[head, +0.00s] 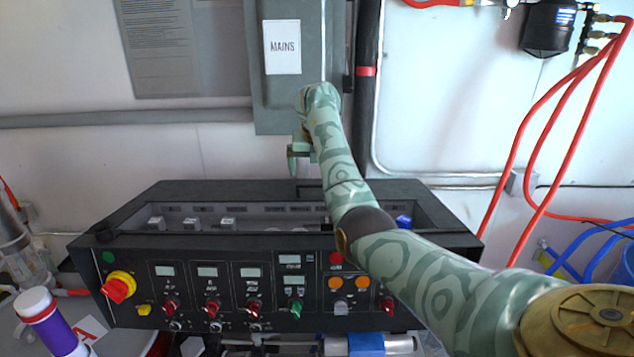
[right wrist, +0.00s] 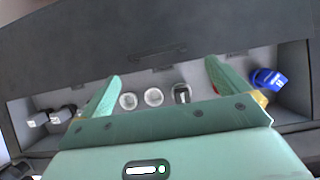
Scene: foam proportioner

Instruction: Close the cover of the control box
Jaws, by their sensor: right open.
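The control box (head: 230,270) is a black panel box with knobs, small displays and a long recess open along its top. Its dark cover (head: 240,187) shows as a strip behind the recess, leaving the recess uncovered. In the right wrist view the cover (right wrist: 80,45) spans the upper picture, with a slim handle (right wrist: 158,54). My right gripper (head: 300,160) is open and empty, above the back of the box; in its wrist view the fingertips (right wrist: 162,72) are spread below the handle. I cannot tell whether they touch anything. My left gripper is not in view.
Inside the recess are white switches (head: 190,223), round sockets (right wrist: 153,97) and a blue connector (right wrist: 268,79). A grey MAINS cabinet (head: 283,90) hangs on the wall behind my gripper. A purple-and-white bottle (head: 50,325) stands front left; red hoses (head: 540,130) hang right.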

